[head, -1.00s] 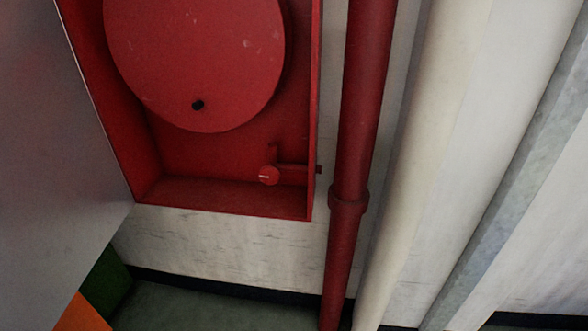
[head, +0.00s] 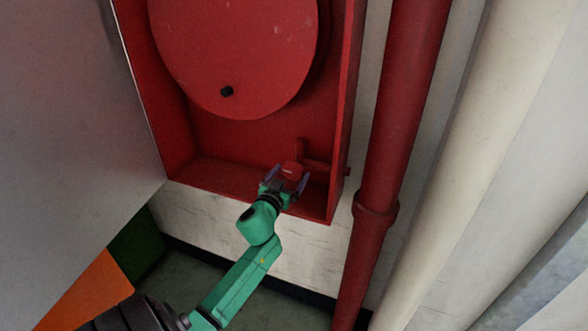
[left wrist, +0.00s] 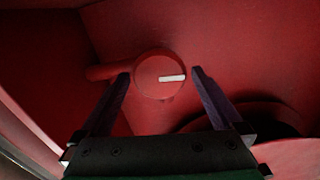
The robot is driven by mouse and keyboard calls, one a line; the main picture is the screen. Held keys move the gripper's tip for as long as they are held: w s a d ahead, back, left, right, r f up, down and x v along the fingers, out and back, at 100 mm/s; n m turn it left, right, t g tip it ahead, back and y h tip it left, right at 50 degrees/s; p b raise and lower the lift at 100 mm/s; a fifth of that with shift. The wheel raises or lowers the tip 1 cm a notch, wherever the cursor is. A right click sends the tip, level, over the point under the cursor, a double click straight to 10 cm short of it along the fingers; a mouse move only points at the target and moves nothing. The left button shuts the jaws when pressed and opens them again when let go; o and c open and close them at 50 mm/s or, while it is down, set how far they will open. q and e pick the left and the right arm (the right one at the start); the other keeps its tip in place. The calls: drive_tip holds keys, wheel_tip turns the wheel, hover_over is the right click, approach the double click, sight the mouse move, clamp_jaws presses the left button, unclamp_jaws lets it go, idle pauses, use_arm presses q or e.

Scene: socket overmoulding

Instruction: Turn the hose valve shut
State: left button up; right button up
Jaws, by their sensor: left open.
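The hose valve is a round red knob (head: 291,169) with a white mark, on a short red pipe low in the right part of the red hose cabinet. In the left wrist view the knob (left wrist: 160,76) faces me, its white mark lying nearly level, right of its centre. My left gripper (head: 287,181) is at the knob in the head view, its arm coming up from below. Its fingers (left wrist: 160,72) are open, one on each side of the knob, with a visible gap at the right finger. Whether the left finger touches cannot be told. My right gripper is not in view.
A round red reel disc (head: 235,50) with a black peg fills the upper cabinet. The open grey door (head: 70,120) stands at the left. The cabinet's right wall (head: 347,110) and lower lip are close to the gripper. A red vertical pipe (head: 395,140) runs at the right.

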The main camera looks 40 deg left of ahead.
sight(292, 173)
use_arm(q)
drive_tip(key=shift+x, duration=1.5)
drive_tip(key=c, duration=1.2)
drive_tip(key=shift+o, duration=0.2)
drive_tip(key=shift+m, duration=0.5)
drive_tip(key=m, duration=0.3)
drive_tip(key=shift+f, duration=0.1)
drive_tip(key=m, duration=0.9)
drive_tip(key=shift+b, duration=0.4)
drive_tip(key=shift+d+m, duration=0.1)
drive_tip(key=shift+m, duration=1.8)
